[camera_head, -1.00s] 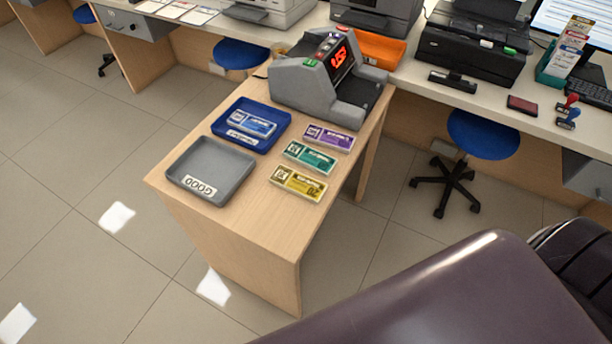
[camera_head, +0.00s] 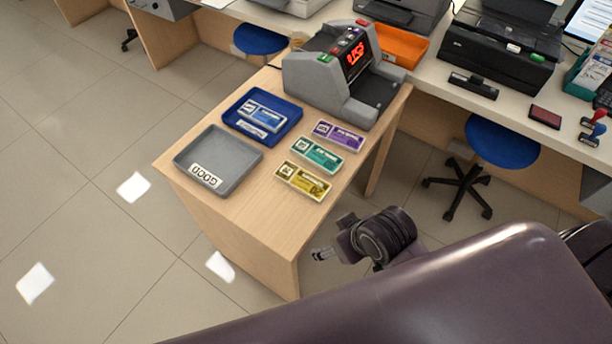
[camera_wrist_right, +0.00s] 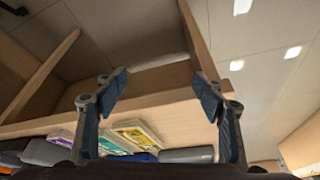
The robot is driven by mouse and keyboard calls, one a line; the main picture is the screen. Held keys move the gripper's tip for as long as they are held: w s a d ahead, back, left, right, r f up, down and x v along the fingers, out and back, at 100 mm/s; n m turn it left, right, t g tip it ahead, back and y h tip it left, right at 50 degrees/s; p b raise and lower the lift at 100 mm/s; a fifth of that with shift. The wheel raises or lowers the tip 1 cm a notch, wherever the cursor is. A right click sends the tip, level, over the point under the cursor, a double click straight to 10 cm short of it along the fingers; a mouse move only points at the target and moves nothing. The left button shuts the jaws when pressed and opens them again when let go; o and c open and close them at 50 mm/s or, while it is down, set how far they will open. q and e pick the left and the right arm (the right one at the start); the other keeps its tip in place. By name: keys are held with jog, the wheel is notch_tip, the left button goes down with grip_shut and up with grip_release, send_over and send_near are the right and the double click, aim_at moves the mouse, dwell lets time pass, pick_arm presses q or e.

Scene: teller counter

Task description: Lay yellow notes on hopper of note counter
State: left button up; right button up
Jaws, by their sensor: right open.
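The yellow notes (camera_head: 303,181) lie flat on the wooden table, nearest its front right edge; they also show in the right wrist view (camera_wrist_right: 137,137). The grey note counter (camera_head: 335,80) with a red lit display stands at the table's far end. Its hopper is hard to make out from here. My right gripper (camera_head: 322,254) is beside the table's near right side, apart from the notes. In the right wrist view its two fingers (camera_wrist_right: 160,90) are spread with nothing between them. My left gripper is not in view.
Green notes (camera_head: 318,154) and purple notes (camera_head: 339,135) lie between the yellow notes and the counter. A blue tray (camera_head: 290,108) holds blue notes (camera_head: 262,115). An empty grey tray (camera_head: 232,148) is left of the yellow notes. A blue stool (camera_head: 500,142) stands right of the table.

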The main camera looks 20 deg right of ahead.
jog(key=w+a+r+n, duration=0.1)
jog(key=w+a+r, duration=0.1)
jog(key=w, duration=0.1)
jog(key=w+a+r+n+y, duration=0.1)
jog(key=w+a, duration=0.1)
jog(key=w, duration=0.1)
jog(key=w+a+r+n+y, duration=0.1)
jog(key=w+a+r+n, duration=0.1)
jog(key=w, duration=0.1)
jog(key=shift+w+a+r, duration=0.2)
jog(key=shift+w+r, duration=0.15)
jog(key=shift+w, duration=0.05)
jog(key=shift+w+d+r+n, duration=0.2)
jog(key=shift+w+d+r, duration=0.15)
jog(key=shift+w, duration=0.3)
jog(key=shift+w+d+r+n, duration=0.2)
jog(key=shift+w+d, duration=0.25)
jog(key=shift+w, duration=0.15)
send_near(303, 180)
jog(key=shift+w+f+g+h, duration=0.2)
jog(key=shift+g+h, duration=0.1)
jog(key=shift+h, duration=0.1)
jog(key=shift+a+p+x, duration=0.15)
jog(key=shift+p+x, duration=0.1)
jog(key=shift+x, duration=1.65)
jog(key=shift+a+p+x, duration=0.2)
jog(key=shift+x, duration=1.75)
jog(key=shift+w+r, duration=0.1)
jog(key=shift+r, duration=0.05)
jog(key=c, duration=1.3)
